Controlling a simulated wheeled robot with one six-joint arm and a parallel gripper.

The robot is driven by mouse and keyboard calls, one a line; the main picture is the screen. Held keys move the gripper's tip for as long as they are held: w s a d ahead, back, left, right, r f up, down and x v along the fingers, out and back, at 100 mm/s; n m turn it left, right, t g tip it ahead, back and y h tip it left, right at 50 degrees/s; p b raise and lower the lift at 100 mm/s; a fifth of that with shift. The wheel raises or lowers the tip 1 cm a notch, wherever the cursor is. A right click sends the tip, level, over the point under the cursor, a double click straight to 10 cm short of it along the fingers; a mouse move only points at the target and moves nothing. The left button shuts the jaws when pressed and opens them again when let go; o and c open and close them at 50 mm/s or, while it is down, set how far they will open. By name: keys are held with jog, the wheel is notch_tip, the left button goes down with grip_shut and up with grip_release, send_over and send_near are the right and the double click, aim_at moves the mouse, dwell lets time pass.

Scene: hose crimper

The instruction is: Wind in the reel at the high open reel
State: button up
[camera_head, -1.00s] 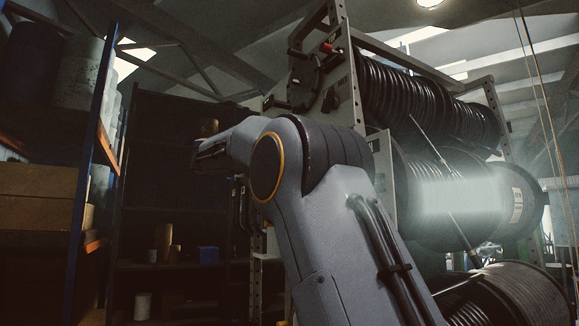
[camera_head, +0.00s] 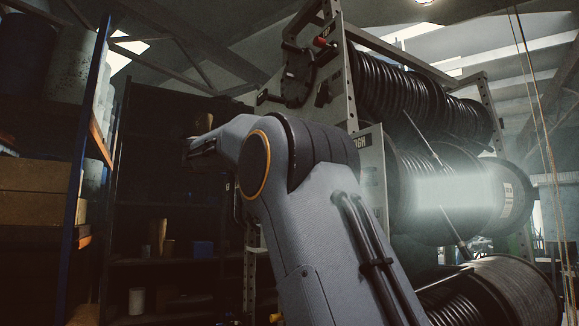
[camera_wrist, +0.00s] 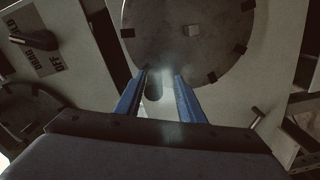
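The high open reel (camera_head: 420,100), wound with black hose, sits at the top of the tall grey frame in the head view. A dark round plate (camera_head: 297,75) and a small red knob (camera_head: 320,42) are on the frame's near end. My gripper (camera_head: 195,147) is left of the frame in the head view, small and dark. In the wrist view my gripper (camera_wrist: 161,73) has its two blue fingers apart. A dark rounded peg (camera_wrist: 153,88) shows between them, nearer the left finger; contact is unclear. A round grey disc (camera_wrist: 190,35) with dark rim tabs is ahead of the fingertips.
A middle reel (camera_head: 405,195) and a low reel (camera_head: 510,290) sit below in the frame. In the wrist view a dark handle (camera_wrist: 38,40) and a lettered label (camera_wrist: 50,62) are at left. Shelving with boxes (camera_head: 35,190) stands at the left.

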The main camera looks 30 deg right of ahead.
jog(key=shift+r, duration=0.1)
jog(key=a+b, duration=0.2)
jog(key=a, duration=0.5)
jog(key=shift+s+a+b, duration=0.15)
jog(key=shift+a+b, duration=0.15)
jog(key=shift+a, duration=0.1)
jog(key=shift+d, duration=0.1)
